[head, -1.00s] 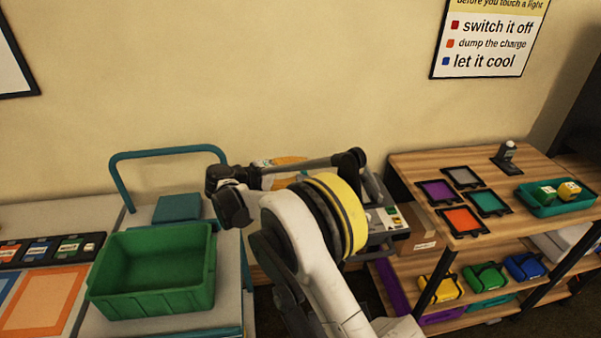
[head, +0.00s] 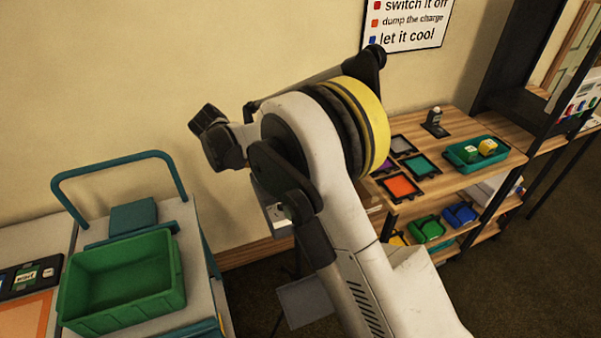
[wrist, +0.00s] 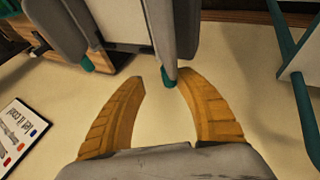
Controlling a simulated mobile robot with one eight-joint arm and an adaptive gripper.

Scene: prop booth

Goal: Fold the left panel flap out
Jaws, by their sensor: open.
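In the wrist view, my gripper (wrist: 161,78) is open, with its two orange curved fingers spread apart. A grey upright panel with a teal end (wrist: 176,30) reaches down between the fingertips, close to the right one; I cannot tell whether they touch. A second grey panel with a teal end (wrist: 58,28) lies up and to the left, beside a pale face (wrist: 119,22). I cannot tell which of these is the left flap. In the head view my arm hides the gripper and most of the panel unit; only a pale part (head: 279,214) shows below the arm.
A green crate (head: 120,318) stands on a cart with a teal handle (head: 110,160) at the left. A wooden shelf unit (head: 455,183) with colored frames and a teal tray (head: 455,158) stands at the right. Teal tubing (wrist: 303,105) is close on the wrist view's right.

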